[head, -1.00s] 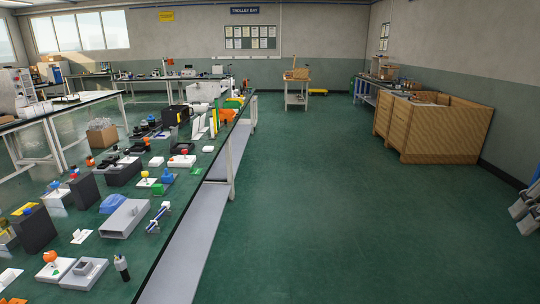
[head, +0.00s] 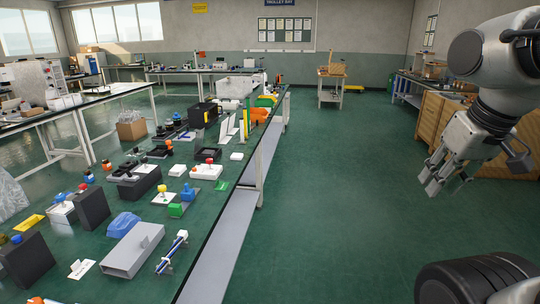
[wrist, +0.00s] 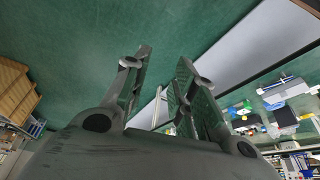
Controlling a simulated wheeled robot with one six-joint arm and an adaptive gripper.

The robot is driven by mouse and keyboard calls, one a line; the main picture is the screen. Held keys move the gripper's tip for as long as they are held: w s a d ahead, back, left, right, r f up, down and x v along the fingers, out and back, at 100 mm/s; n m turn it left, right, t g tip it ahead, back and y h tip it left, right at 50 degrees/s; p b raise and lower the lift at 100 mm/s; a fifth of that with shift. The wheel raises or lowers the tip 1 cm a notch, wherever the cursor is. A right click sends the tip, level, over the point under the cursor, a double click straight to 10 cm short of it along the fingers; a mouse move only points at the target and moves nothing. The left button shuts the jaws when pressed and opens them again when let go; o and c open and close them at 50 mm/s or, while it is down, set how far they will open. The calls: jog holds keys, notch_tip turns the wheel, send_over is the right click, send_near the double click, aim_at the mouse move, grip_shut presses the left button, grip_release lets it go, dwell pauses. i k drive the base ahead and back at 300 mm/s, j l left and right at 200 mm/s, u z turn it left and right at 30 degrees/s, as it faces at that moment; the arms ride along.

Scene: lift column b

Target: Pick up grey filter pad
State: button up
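I cannot pick out the grey filter pad for certain among the many small things on the long dark-green bench (head: 203,268). My gripper (head: 436,182) hangs at the right in the head view, over open floor and well apart from the bench. In the wrist view its two fingers (wrist: 163,62) stand apart with nothing between them, so it is open and empty.
A grey hollow block (head: 133,252), a blue lump (head: 123,225) and a blue-and-white rod tool (head: 172,252) lie near the bench's front. Black boxes (head: 92,207) stand left of them. The green floor (head: 330,210) right of the bench is clear. Wooden crates (head: 430,120) stand at right.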

aim_at(207, 152)
jog(key=i+j+u, duration=0.35)
jog(key=u, duration=0.15)
jog(key=i+l+u, duration=0.1)
jog(key=i+l, duration=2.25)
jog(key=l, duration=0.15)
jog(key=i+l+u, duration=0.15)
jog(key=u, duration=1.15)
